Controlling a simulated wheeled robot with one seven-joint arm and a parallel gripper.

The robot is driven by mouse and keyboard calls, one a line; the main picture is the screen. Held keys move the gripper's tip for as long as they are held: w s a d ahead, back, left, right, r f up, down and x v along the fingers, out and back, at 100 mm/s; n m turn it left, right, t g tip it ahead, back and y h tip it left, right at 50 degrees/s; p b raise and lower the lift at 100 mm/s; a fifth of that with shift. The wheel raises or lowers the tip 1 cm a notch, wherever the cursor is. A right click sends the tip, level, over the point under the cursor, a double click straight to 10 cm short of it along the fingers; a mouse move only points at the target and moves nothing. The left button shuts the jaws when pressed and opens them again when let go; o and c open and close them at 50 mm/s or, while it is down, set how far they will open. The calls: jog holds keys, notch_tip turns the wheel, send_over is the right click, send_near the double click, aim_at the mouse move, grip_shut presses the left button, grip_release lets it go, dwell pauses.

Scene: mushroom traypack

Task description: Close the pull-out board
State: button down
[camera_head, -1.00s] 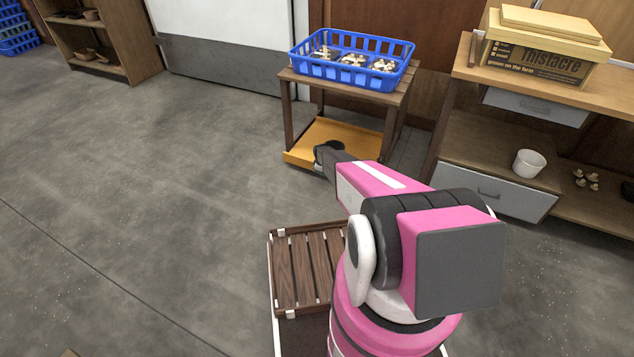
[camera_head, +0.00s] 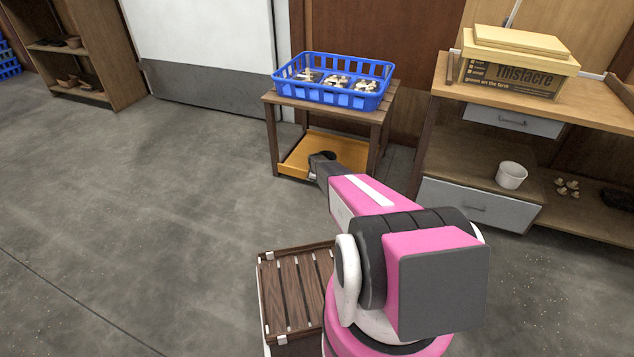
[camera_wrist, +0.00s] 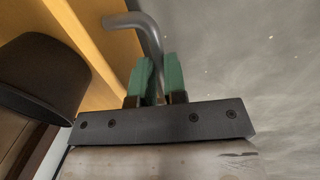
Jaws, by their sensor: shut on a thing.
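The pull-out board (camera_head: 296,161) is an orange-yellow shelf low in the small wooden table, its front edge close to the table's front legs. In the wrist view the board (camera_wrist: 112,45) fills the upper left, with a bent grey handle (camera_wrist: 143,22) at its edge. My gripper (camera_wrist: 154,75) has its green fingers shut on the handle bar. In the head view my gripper (camera_head: 316,171) is at the board's front edge, small and partly hidden by my arm. A dark rounded object (camera_head: 323,156) is at the board; it looms left in the wrist view (camera_wrist: 45,75).
A blue crate (camera_head: 315,97) with mushroom packs stands on the table top (camera_head: 275,98). To the right is a workbench (camera_head: 450,90) with a cardboard box (camera_head: 510,80), grey drawers and a white pot (camera_head: 511,175). The floor at left is clear.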

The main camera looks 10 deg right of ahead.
jog(key=shift+w+d, duration=0.2)
jog(key=shift+w, duration=0.1)
jog(key=c, duration=1.2)
grip_release()
jog(key=shift+o, duration=0.2)
jog(key=shift+s+r, duration=0.1)
jog(key=shift+s, duration=0.05)
jog(key=shift+a+r, duration=0.1)
jog(key=shift+r, duration=0.2)
notch_tip(320, 180, up, 10)
jog(key=s+a, duration=0.1)
jog(key=shift+s, duration=0.25)
jog(key=shift+f, duration=0.1)
